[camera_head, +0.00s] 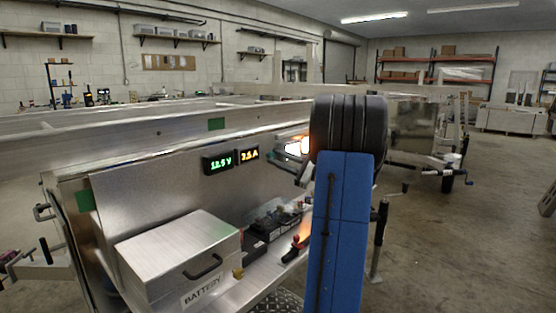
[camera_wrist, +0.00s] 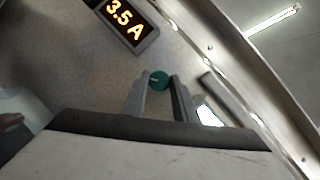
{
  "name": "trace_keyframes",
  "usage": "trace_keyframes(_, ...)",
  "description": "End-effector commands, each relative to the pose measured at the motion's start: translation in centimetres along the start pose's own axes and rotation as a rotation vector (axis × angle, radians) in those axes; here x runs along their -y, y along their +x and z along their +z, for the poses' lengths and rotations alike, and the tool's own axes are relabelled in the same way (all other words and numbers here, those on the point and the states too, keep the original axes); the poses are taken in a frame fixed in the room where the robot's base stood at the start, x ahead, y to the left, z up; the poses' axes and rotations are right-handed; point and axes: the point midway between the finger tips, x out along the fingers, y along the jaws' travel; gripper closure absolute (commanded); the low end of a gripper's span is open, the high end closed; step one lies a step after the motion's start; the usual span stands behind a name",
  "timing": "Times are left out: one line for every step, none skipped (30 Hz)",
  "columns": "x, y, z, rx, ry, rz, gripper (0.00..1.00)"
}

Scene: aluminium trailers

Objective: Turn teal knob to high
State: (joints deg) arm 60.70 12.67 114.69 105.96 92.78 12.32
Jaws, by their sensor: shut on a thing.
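The teal knob (camera_wrist: 158,79) shows in the wrist view as a small round knob with a pale pointer mark, on the grey metal panel. My gripper (camera_wrist: 159,86) is shut on it, with one finger on each side of the knob. In the head view the knob is hidden and my blue arm covers the area in front of the panel. An amber display reading 3.5 A (camera_head: 249,155) sits on the panel; it also shows in the wrist view (camera_wrist: 125,20). A green display reading 12.5 V (camera_head: 221,160) is left of it.
A metal battery box (camera_head: 178,250) with a black handle stands at the lower left of the trailer. Black and red fittings (camera_head: 268,222) lie on the ledge beside it. The trailer's top rail runs above the panel. Open concrete floor (camera_head: 450,250) lies to the right.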

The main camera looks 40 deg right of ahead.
Motion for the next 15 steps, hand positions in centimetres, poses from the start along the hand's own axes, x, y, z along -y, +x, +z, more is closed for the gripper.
trace_keyframes(-0.22,-0.08,-0.20,-0.003,0.008,0.001,0.96)
trace_keyframes(-0.22,-0.08,-0.20,-0.003,0.009,0.001,0.96)
trace_keyframes(-0.22,-0.08,-0.20,-0.002,0.010,0.001,0.96)
trace_keyframes(-0.22,-0.08,-0.20,-0.002,0.010,0.001,0.96)
trace_keyframes(-0.22,-0.08,-0.20,-0.002,0.010,0.001,0.96)
trace_keyframes(-0.23,-0.08,-0.20,-0.002,0.010,0.001,0.96)
trace_keyframes(-0.23,-0.07,-0.19,-0.002,0.010,0.001,0.96)
trace_keyframes(-0.23,-0.07,-0.20,-0.002,0.010,0.001,0.96)
trace_keyframes(-0.23,-0.07,-0.19,-0.002,0.010,0.001,0.96)
trace_keyframes(-0.23,-0.07,-0.19,-0.002,0.010,0.001,0.96)
trace_keyframes(-0.24,-0.07,-0.19,-0.002,0.010,0.001,0.96)
trace_keyframes(-0.24,-0.07,-0.19,-0.002,0.010,0.001,0.72)
trace_keyframes(-0.23,-0.07,-0.19,-0.002,0.009,0.001,0.64)
trace_keyframes(-0.21,-0.06,-0.18,-0.002,0.009,0.001,0.57)
trace_keyframes(-0.19,-0.05,-0.15,-0.002,0.008,0.001,0.56)
